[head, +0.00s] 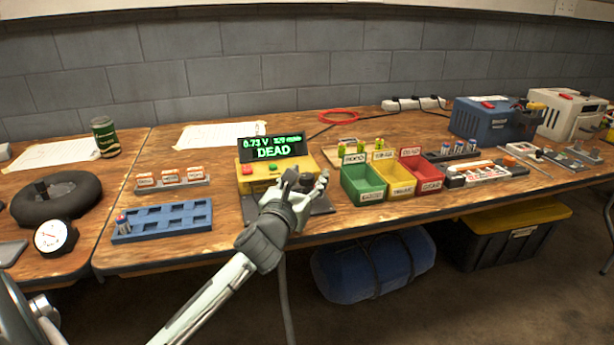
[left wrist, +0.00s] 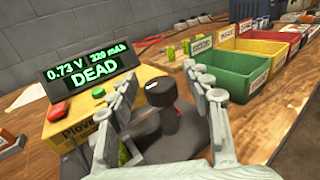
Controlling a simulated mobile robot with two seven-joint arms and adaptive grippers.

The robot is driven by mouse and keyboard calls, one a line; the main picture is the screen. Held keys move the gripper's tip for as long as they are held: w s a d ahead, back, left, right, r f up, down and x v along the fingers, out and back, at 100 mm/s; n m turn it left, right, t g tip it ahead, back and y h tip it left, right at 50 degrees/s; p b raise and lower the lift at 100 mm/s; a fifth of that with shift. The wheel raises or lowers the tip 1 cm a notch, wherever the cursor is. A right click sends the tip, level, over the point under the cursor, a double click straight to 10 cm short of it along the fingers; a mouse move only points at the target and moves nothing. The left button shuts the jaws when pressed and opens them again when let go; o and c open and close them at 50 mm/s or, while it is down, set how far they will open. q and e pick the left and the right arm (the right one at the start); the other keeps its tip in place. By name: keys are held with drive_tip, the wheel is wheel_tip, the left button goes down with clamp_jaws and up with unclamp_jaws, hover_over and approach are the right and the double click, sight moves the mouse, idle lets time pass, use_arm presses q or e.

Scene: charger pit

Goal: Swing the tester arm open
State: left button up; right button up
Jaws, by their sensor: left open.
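The yellow tester (head: 247,184) stands on the bench, with a red and a green button on top. Its tilted display (head: 272,148) reads 0.73 V and DEAD in green. In the left wrist view the tester body (left wrist: 70,128) is at the left. The tester arm's dark knob (left wrist: 160,92) stands upright between the fingers of my left gripper (left wrist: 160,80). The gripper is open around the knob, with space on either side. Something green shows low behind the left finger, mostly hidden. In the head view my left gripper (head: 305,180) covers much of the tester's right part.
Green (head: 363,183), yellow (head: 397,178) and red (head: 422,172) bins stand close to the right of the tester. A blue slotted tray (head: 160,222) and a grey rack of cells (head: 172,181) lie to its left. A red cable ring (head: 339,116) lies behind.

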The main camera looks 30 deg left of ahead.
use_arm(q)
drive_tip(key=shift+c, duration=0.2)
clamp_jaws()
idle(0.4)
